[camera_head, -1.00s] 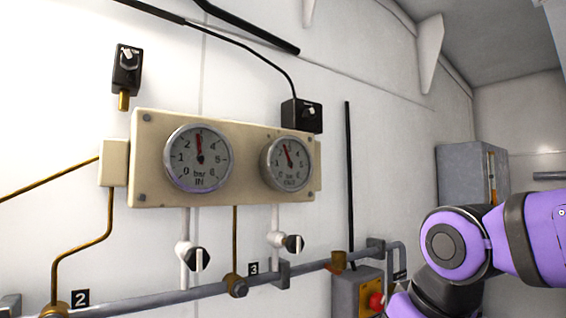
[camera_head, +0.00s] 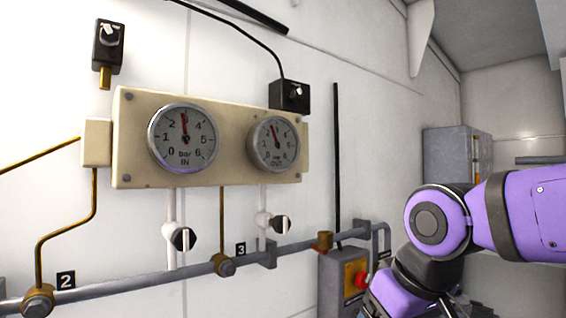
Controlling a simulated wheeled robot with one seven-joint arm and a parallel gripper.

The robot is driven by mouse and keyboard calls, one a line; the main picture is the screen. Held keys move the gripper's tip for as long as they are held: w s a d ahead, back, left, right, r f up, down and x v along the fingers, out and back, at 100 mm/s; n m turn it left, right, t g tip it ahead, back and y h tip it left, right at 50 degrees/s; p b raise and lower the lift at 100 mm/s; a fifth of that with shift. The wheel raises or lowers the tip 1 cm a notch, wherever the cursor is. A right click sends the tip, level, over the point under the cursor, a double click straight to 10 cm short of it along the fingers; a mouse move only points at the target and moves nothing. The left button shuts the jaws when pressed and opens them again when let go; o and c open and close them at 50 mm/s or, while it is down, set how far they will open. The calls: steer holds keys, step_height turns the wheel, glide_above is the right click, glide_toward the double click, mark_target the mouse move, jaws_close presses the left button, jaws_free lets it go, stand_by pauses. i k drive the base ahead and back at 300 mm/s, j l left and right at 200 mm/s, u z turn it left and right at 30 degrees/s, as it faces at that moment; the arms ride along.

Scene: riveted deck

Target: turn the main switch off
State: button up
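A grey box (camera_head: 331,289) with a yellow plate (camera_head: 350,274) and a red knob (camera_head: 361,280) is on the wall at the lower right. It looks like the main switch, but I can read no label on it. The knob's exact position is too small to tell. My purple and black arm (camera_head: 520,215) comes in from the right and bends down just right of this box. A purple link of it overlaps the box's lower right side. My gripper is not clearly visible; the arm runs out at the bottom edge.
A cream panel (camera_head: 135,140) carries two round gauges. Below it runs a grey pipe (camera_head: 130,289) with two black valve knobs above. Two small black knob boxes (camera_head: 108,46) (camera_head: 290,95) are higher up. A grey cabinet (camera_head: 450,150) stands behind my arm.

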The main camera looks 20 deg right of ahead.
mark_target(362, 279)
steer(key=z, duration=0.75)
